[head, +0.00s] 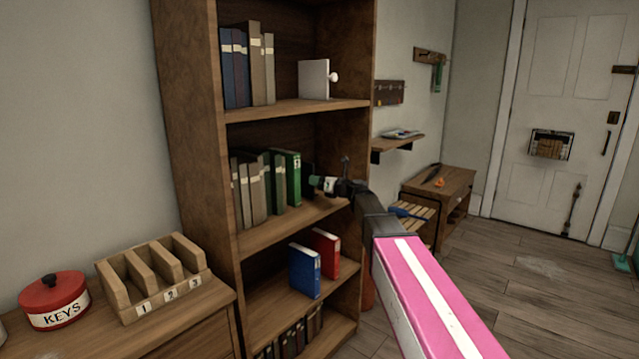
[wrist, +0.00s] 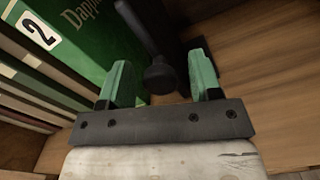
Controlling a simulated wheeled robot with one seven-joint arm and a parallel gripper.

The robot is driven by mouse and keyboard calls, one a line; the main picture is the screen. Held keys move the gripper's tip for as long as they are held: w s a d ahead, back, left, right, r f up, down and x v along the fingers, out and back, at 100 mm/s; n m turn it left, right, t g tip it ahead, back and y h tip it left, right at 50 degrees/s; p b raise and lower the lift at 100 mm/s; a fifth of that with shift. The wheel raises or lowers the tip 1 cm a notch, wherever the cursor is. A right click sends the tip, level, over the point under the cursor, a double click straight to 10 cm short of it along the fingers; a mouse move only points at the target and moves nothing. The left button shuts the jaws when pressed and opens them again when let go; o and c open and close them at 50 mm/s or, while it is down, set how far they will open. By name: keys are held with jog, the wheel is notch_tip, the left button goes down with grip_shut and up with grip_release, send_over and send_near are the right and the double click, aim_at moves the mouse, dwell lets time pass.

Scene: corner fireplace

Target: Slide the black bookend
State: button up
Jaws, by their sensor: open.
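The black bookend (wrist: 150,28) stands on the middle shelf beside a green book (wrist: 88,45) marked 2. Its round black knob (wrist: 161,78) points toward me. In the head view the bookend (head: 308,177) is a dark upright shape, mostly hidden behind my gripper (head: 322,186). In the wrist view my gripper (wrist: 160,74) is open, with one green finger on each side of the knob. I cannot tell whether either finger touches it.
The bookcase shelf (wrist: 265,65) is bare right of the bookend. A white bookend (head: 313,79) stands on the shelf above. Blue (head: 304,270) and red (head: 326,252) books stand below. A low cabinet with a wooden sorter (head: 125,296) and red tin (head: 55,292) is at left.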

aim_at(298, 185)
grip_shut()
jog(key=s+a, duration=0.1)
jog(key=s, duration=0.1)
jog(key=s+a, duration=0.4)
jog(key=shift+s, duration=0.35)
grip_release()
jog(key=shift+w, duration=0.1)
jog(key=v, duration=1)
jog(key=shift+s+d, duration=0.3)
